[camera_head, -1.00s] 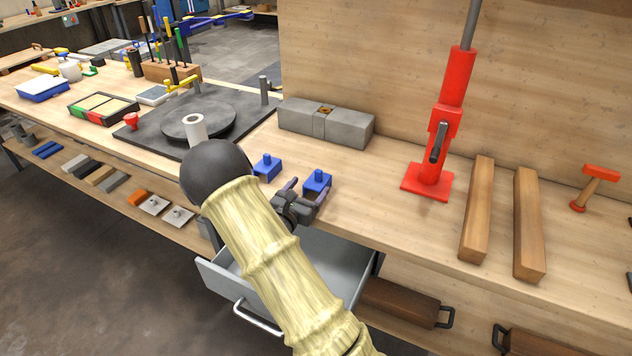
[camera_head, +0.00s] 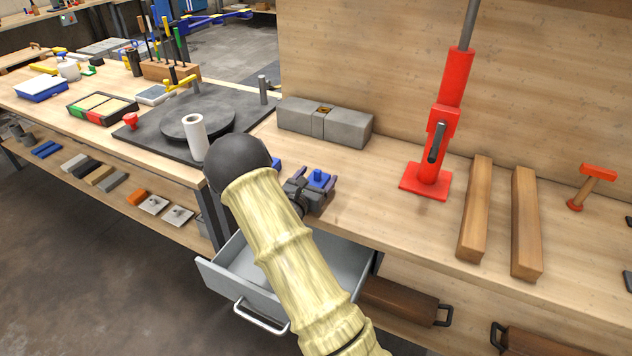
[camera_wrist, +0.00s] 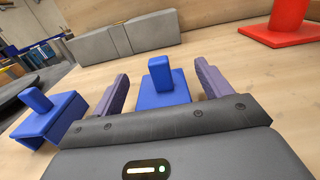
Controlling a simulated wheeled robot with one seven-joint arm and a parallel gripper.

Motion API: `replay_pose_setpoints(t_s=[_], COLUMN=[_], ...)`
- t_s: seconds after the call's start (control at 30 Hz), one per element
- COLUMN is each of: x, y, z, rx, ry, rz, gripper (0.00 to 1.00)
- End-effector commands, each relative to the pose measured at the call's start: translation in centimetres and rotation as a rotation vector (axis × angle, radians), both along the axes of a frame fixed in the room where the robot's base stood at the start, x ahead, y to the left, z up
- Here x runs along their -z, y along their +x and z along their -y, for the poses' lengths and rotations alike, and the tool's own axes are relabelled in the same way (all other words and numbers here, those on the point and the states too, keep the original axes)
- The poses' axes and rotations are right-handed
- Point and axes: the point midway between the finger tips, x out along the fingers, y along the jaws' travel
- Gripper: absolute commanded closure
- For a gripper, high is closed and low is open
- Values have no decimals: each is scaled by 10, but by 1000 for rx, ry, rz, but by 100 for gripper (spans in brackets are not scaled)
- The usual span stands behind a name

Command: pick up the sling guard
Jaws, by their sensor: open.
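Two blue blocks with raised stubs, which look like sling guards, are on the bench. The right sling guard (camera_head: 318,177) stands upright in front of my gripper (camera_head: 316,181). In the wrist view this sling guard (camera_wrist: 165,88) shows between the two purple fingers of my gripper (camera_wrist: 162,72), which are open with a gap on each side. The left sling guard (camera_wrist: 48,120) lies outside the left finger in the wrist view. In the head view it is mostly hidden behind my arm, with only an edge (camera_head: 276,164) showing.
A grey concrete block (camera_head: 325,122) lies behind the guards against the wooden back panel. A red stand (camera_head: 427,180) and two wooden bars (camera_head: 476,210) are to the right. A grey drawer (camera_head: 225,283) hangs open below the bench edge. A white cylinder (camera_head: 195,138) stands to the left.

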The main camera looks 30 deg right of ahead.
Motion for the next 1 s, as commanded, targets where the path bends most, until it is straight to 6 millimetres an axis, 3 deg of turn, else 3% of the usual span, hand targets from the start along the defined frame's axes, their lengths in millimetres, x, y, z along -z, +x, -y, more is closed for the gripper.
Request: replay_pose_setpoints(t_s=[0.27,0.5,0.8,1.0], x=[0,0,-2,-24], y=[-1,-1,-1,0], z=[1,1,1,1], rx=[3,3,3,2], ry=[0,0,0,1], rz=[0,0,1,4], gripper=[25,72,72,72])
